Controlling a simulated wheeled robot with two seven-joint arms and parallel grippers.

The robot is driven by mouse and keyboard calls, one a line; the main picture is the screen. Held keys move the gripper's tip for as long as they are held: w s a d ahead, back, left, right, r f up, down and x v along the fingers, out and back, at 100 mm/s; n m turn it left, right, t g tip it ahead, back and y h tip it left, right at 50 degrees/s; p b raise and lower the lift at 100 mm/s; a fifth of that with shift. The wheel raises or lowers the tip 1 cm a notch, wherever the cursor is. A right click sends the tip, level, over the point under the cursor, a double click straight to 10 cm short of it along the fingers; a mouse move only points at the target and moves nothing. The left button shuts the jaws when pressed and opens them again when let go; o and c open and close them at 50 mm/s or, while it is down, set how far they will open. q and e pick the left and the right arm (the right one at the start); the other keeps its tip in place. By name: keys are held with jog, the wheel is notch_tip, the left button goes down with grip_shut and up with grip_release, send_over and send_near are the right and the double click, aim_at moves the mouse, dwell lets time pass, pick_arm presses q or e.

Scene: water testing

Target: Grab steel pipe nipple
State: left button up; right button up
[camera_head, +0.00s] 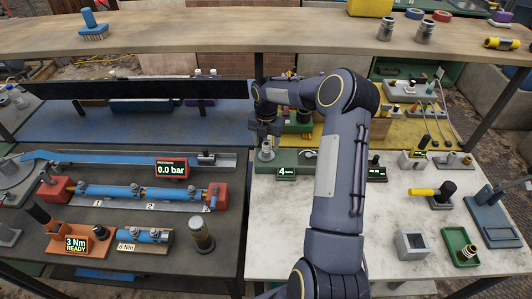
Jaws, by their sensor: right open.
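My right arm reaches up the middle of the view, and its dark gripper (264,130) hangs at the back of the light worktop. It is open, with its fingers pointing down just above a small steel cylindrical piece (266,151). This piece may be the steel pipe nipple; it stands on a green base with a "4" label (287,171). I cannot tell whether the fingers touch it. My left gripper is not in view.
A wooden shelf (200,35) spans the back above the benches. At left are a blue pipe rig (110,192) reading 0.0 bar and a 3 Nm tool stand (76,243). A grey square block (411,246) and a green tray (448,236) are front right. The light worktop (275,225) has bare room.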

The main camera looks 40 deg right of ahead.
aim_at(266, 144)
notch_tip(266, 144, down, 3)
jog(key=shift+f+b, duration=0.15)
jog(key=shift+b, duration=0.55)
jog(key=c, duration=1.2)
jog(key=shift+o, duration=0.2)
jog(key=shift+r, duration=0.25)
